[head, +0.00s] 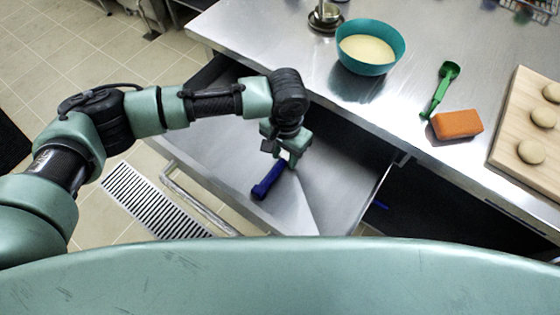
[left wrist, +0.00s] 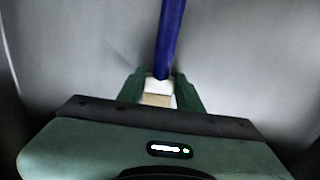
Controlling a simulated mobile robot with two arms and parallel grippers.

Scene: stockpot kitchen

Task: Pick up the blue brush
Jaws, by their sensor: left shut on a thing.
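The blue brush (head: 268,182) is in the open metal drawer (head: 325,205) under the counter. Its blue handle (left wrist: 170,38) shows in the left wrist view, running away from between the fingers. A pale part (left wrist: 158,91) of it lies between the fingers. My left gripper (head: 292,158) reaches down into the drawer and is shut on the brush near one end. In the left wrist view my left gripper (left wrist: 159,88) has a green finger on each side of the brush. I cannot tell whether the brush touches the drawer floor. My right gripper is not in view.
On the steel counter (head: 290,50) stand a teal bowl (head: 370,68) of pale batter, a green scoop (head: 440,90), an orange sponge (head: 457,124) and a wooden board (head: 515,119) with dough balls. The drawer walls surround my left gripper. The drawer floor around the brush is clear.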

